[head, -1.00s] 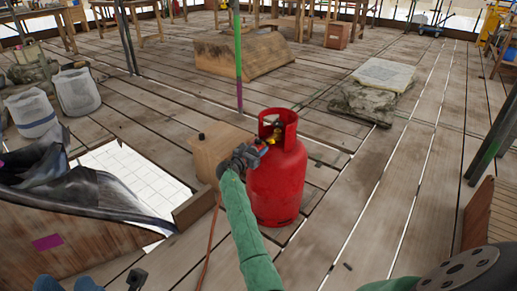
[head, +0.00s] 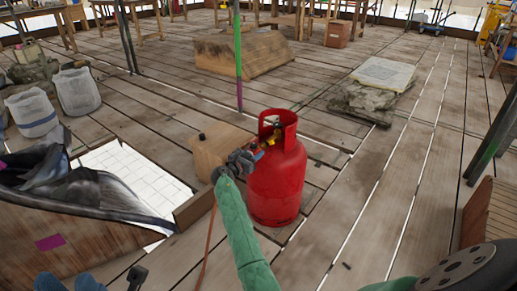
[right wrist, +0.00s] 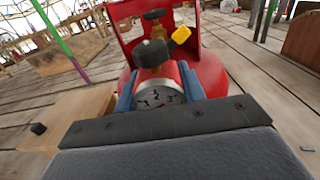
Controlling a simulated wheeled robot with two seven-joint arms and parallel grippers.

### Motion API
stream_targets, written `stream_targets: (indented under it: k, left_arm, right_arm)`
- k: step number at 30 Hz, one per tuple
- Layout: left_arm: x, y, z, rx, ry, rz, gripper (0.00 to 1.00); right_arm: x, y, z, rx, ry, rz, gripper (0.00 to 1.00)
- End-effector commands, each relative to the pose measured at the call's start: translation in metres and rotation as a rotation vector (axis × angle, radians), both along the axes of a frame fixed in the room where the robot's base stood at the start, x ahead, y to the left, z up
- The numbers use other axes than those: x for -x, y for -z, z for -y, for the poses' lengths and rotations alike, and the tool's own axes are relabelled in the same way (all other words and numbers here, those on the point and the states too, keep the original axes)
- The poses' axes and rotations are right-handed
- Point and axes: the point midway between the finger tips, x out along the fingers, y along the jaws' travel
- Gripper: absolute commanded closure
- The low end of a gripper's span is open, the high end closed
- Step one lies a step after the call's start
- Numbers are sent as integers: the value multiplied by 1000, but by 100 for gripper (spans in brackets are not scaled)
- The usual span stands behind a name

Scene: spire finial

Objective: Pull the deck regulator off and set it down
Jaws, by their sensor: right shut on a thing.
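The red gas cylinder (head: 277,185) stands upright on the deck, with an open collar around its brass valve (right wrist: 153,24). The deck regulator (right wrist: 160,94) is red with a round white gauge and a black knob. My right gripper (head: 253,157) is shut on it, the blue fingers on either side of the gauge in the right wrist view. The regulator is at the collar's opening, in front of the valve; I cannot tell whether they still touch. A yellow part (right wrist: 180,34) shows beside the knob. My left gripper (head: 67,284) is cut off at the bottom left, its blue fingertips apart.
A wooden box (head: 208,146) stands left of the cylinder. An orange hose (head: 208,245) runs along the deck. A white-gridded opening (head: 125,170) and a dark crumpled sheet (head: 80,190) lie left. A green and purple pole (head: 238,60) rises behind. Planks right of the cylinder are clear.

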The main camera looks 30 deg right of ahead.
Motion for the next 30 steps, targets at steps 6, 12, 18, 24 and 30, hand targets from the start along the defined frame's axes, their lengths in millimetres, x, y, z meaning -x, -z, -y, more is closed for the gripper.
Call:
stream_targets:
  k: [6,12,18,24,30]
  left_arm:
    - [0,-4,0,0,0,0,67]
    - [0,-8,0,0,0,0,67]
    - [0,-11,0,0,0,0,67]
    - [0,-14,0,0,0,0,67]
    - [0,-15,0,0,0,0,67]
  right_arm:
    - [3,-2,-7,1,0,1,97]
    - [5,-2,-13,1,0,1,97]
    - [8,-1,-19,1,0,0,97]
    - [10,-1,-25,0,0,0,97]
    - [12,-1,-28,1,0,1,97]
